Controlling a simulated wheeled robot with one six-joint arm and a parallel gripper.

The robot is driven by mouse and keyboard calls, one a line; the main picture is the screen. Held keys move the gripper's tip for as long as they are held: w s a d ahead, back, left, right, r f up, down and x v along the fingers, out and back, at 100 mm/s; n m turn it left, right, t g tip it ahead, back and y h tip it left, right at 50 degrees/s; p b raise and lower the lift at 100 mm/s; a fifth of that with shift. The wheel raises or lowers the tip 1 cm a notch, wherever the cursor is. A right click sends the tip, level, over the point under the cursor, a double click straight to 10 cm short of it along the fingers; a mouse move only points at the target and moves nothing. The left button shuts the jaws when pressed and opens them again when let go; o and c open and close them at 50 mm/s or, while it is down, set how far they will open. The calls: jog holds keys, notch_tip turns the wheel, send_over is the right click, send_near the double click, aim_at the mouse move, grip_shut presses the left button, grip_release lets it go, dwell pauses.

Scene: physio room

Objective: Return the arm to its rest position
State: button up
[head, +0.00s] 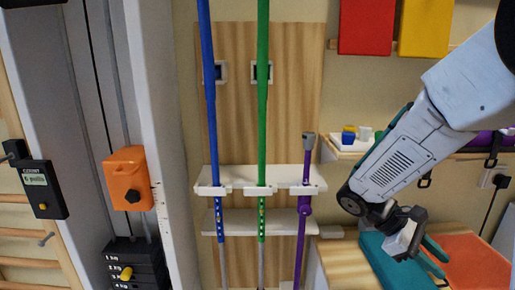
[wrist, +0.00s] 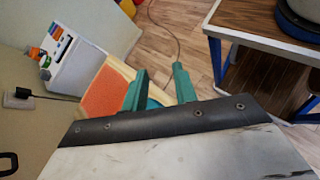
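My arm (head: 400,150) reaches in from the upper right of the head view, its white links angled down to the left. My gripper (head: 438,262) hangs at the lower right, above a bench with teal and orange mats. In the wrist view, the two green fingers of my gripper (wrist: 160,78) stand apart with a visible gap and nothing held between them. The fingertips partly cover the mats behind them.
A wooden rack holds a blue pole (head: 209,90), a green pole (head: 262,90) and a purple stick (head: 304,225) left of my arm. A shelf (head: 345,146) is close behind the arm. A blue-legged table (wrist: 260,45) stands at the right in the wrist view; wooden floor (wrist: 175,40) shows beside it.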

jog(key=s+a+r+m+t+y, duration=0.7)
jog(key=s+a+r+t+y, duration=0.1)
jog(key=s+a, duration=0.4)
jog(key=shift+s+a+r+y, duration=0.2)
jog(key=shift+a+r+y, duration=0.2)
jog(key=shift+a+y, duration=0.15)
